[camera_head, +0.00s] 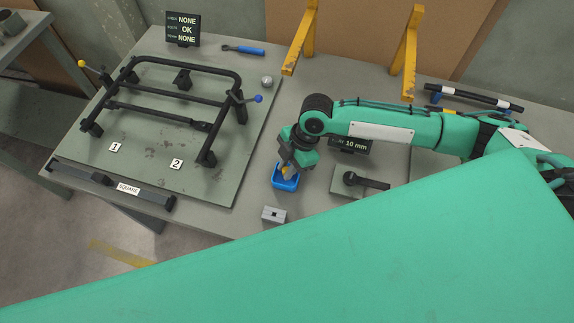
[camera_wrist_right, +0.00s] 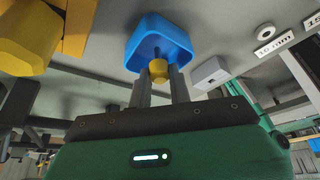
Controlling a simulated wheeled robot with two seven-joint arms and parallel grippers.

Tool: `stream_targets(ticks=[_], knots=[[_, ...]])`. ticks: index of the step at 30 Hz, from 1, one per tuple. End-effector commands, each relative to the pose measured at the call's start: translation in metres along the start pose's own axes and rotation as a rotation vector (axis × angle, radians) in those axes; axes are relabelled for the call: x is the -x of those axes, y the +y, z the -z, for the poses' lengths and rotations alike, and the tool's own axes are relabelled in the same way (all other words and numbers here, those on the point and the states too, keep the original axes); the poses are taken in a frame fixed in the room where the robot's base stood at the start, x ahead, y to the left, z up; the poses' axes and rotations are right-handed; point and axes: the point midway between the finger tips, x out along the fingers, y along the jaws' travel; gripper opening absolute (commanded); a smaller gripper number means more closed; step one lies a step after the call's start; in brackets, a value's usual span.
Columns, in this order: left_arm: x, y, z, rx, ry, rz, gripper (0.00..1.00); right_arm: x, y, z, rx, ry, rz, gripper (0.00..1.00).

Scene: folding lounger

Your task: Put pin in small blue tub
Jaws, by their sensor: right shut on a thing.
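The small blue tub (camera_head: 288,184) stands on the grey table below my right gripper (camera_head: 285,168). In the right wrist view the blue tub (camera_wrist_right: 143,31) is just beyond the fingertips, with its open side facing the camera. My right gripper (camera_wrist_right: 160,88) is shut on a pin with a yellow head (camera_wrist_right: 159,71). The pin's thin dark shank points toward the inside of the tub. I cannot tell whether the pin touches the tub's floor. My left gripper is not in view.
A black tubular frame (camera_head: 182,98) lies on a green board (camera_head: 217,190) at left. A grey block (camera_head: 274,214) sits just in front of the tub. Yellow posts (camera_head: 405,52) stand behind my right arm. A large green surface covers the lower picture.

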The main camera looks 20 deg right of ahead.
Motion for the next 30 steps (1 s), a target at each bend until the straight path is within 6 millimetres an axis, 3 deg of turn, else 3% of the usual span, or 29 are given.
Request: stream_targets(ticks=[15, 16, 19, 26, 30], knots=[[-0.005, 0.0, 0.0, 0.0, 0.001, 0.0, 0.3, -0.01, 0.0, -0.004, 0.0, 0.0, 0.0, 0.0], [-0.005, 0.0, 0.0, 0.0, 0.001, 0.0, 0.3, -0.01, 0.0, -0.004, 0.0, 0.0, 0.0, 0.24], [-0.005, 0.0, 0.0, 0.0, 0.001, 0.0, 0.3, -0.01, 0.0, -0.004, 0.0, 0.0, 0.0, 0.43], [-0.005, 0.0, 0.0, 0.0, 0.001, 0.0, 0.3, -0.008, 0.0, -0.004, 0.0, 0.001, 0.0, 0.45], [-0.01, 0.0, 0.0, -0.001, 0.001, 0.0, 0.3, 0.005, 0.001, -0.004, 0.0, 0.001, -0.003, 0.45]])
